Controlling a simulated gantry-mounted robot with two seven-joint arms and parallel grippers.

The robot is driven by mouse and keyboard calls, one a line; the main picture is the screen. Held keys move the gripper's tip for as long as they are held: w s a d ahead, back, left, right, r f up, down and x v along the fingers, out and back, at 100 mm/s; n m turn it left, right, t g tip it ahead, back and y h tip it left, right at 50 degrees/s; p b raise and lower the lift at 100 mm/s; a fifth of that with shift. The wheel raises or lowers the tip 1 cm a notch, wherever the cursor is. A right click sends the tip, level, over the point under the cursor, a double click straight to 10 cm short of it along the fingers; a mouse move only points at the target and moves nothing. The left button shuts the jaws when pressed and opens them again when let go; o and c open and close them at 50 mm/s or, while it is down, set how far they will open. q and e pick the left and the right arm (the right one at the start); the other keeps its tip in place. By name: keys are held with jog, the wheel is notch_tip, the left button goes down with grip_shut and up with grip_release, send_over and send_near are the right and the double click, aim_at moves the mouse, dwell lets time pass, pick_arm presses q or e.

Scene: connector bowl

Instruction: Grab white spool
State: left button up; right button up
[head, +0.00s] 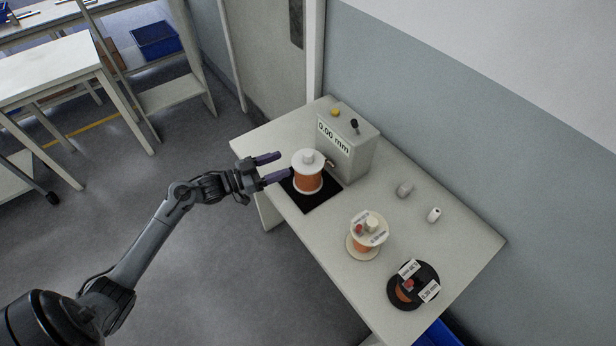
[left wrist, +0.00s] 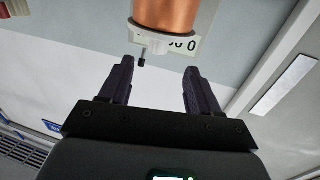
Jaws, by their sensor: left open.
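A white spool (head: 308,158) wound with copper-coloured wire stands upright on a black pad (head: 318,202) on the table, in front of a grey device. My left gripper (head: 283,165) is open and empty, just left of the spool, with its fingers pointing toward it. In the left wrist view the copper winding (left wrist: 168,14) shows at the top, beyond the tips of the spread left fingers (left wrist: 158,68); I see no contact. My right gripper is not in view.
The device (head: 358,150) reads 0.00 mm. A cream spool (head: 355,252) and a black spool (head: 430,272) stand nearer the table's front right. Two small cylinders (head: 404,190) (head: 434,215) lie near the wall. Bare table (head: 460,240) shows at the right.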

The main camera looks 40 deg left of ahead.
aim_at(307, 153)
pick_arm(q)
jog(key=x, duration=1)
jog(key=shift+s+d+b, duration=0.1)
jog(key=shift+b, duration=0.3)
grip_shut()
dwell(0.9)
jog(key=shift+r, duration=0.2)
